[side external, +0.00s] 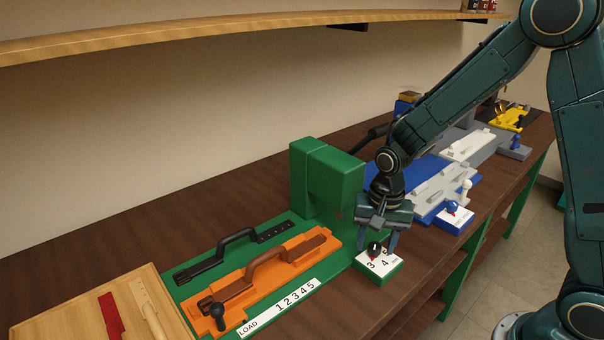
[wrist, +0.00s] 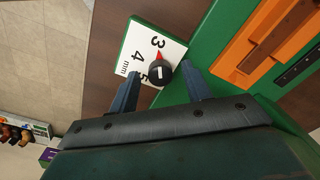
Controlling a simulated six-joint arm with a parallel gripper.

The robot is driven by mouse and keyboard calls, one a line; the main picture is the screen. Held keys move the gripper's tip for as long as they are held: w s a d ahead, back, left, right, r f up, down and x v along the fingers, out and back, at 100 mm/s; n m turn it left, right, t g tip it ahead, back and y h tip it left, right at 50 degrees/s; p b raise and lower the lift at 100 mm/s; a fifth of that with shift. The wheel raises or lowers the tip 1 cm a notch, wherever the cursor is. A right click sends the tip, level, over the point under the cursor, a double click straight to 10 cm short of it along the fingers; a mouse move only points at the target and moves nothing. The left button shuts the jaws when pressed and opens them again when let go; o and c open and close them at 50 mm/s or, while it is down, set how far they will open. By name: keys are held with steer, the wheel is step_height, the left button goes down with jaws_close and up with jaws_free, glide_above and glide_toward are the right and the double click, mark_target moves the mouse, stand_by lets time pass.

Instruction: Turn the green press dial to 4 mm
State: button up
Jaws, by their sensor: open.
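The green press (side external: 325,180) stands on the bench. Its dial is a black knob (side external: 375,249) on a white-topped green block (side external: 378,268) marked 3, 4 and, in the wrist view, 5 mm. The knob also shows in the wrist view (wrist: 159,73), where its red pointer (wrist: 158,56) points at the 3. My gripper (side external: 376,247) is open above the dial block, pointing down. In the wrist view its fingers (wrist: 160,71) stand on either side of the knob, with a gap on each side. I cannot tell how far down the fingertips reach.
An orange fixture (side external: 265,270) with a brown handle and a black knob lies left of the dial, beside a strip (side external: 280,307) marked LOAD and 1 to 5. A blue dial block (side external: 454,218) stands to the right. The bench's front edge is close to the dial.

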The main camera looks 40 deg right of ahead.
steer(key=c, duration=1)
steer(key=shift+n, duration=0.4)
steer(key=n, duration=1.1)
